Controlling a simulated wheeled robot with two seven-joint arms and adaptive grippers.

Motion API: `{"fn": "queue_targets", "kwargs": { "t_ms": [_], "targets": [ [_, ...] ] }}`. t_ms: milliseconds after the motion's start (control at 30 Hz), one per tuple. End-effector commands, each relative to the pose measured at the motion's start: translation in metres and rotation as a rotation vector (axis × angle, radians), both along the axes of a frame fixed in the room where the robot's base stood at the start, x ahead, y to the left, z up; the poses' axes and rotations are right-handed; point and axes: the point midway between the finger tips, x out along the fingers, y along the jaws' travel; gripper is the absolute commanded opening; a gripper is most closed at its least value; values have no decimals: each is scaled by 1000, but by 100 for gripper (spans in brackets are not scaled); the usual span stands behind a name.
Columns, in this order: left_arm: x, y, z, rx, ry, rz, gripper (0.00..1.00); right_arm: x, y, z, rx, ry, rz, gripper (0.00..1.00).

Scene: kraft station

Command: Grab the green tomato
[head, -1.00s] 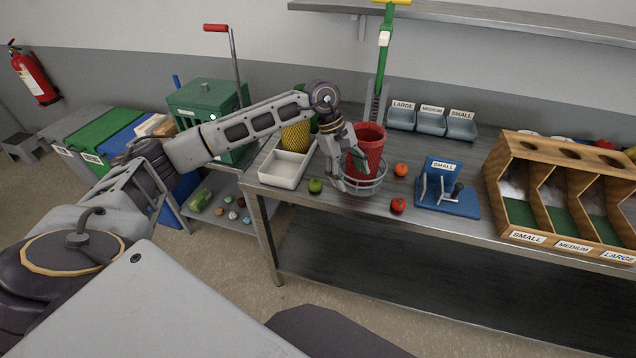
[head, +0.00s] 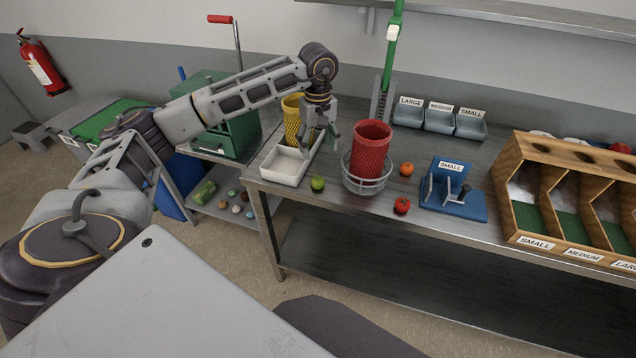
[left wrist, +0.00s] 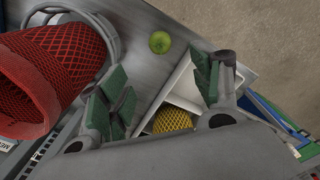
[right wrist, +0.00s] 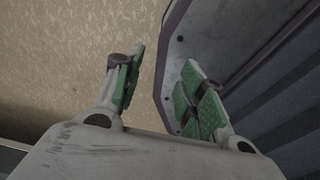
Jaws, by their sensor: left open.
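The green tomato (head: 318,183) lies on the steel table near its front edge, between the white tray and the wire ring with the red mesh basket. It also shows in the left wrist view (left wrist: 160,42), beyond the fingertips. My left gripper (head: 318,147) is above the table, behind and above the tomato, over the right side of the white tray. Its green-padded fingers (left wrist: 163,90) are apart with nothing between them. My right gripper (right wrist: 160,85) shows only in its own wrist view, with its fingers apart and empty, over the floor beside a grey panel.
A red mesh basket (head: 371,152) stands in a wire ring (head: 347,178) just right of the tomato. The white tray (head: 284,180) and a yellow mesh basket (head: 292,112) are to its left. An orange tomato (head: 407,169), a red tomato (head: 402,205) and a blue fixture (head: 470,205) lie further right.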

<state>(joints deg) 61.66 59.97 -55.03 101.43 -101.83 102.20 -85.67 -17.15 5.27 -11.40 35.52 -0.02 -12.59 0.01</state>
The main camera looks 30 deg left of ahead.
Motion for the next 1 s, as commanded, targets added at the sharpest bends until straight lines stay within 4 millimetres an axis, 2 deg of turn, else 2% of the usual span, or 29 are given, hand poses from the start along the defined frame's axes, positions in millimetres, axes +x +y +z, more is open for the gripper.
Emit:
{"fn": "queue_targets", "kwargs": {
  "t_ms": [233,500,633,800,1000],
  "targets": [
    [-1,0,-23,0,4,0,65,0,2,3,2,0,-1,40],
    [-1,0,-59,-1,3,0,65,0,20,8,21,0,-5,40],
    [-1,0,-74,0,2,0,65,0,21,9,23,1,-4,40],
    [-1,0,-83,0,1,0,65,-1,16,10,17,1,-2,40],
    [0,0,-84,-1,1,0,65,-1,10,10,10,1,-2,40]
  ]
}}
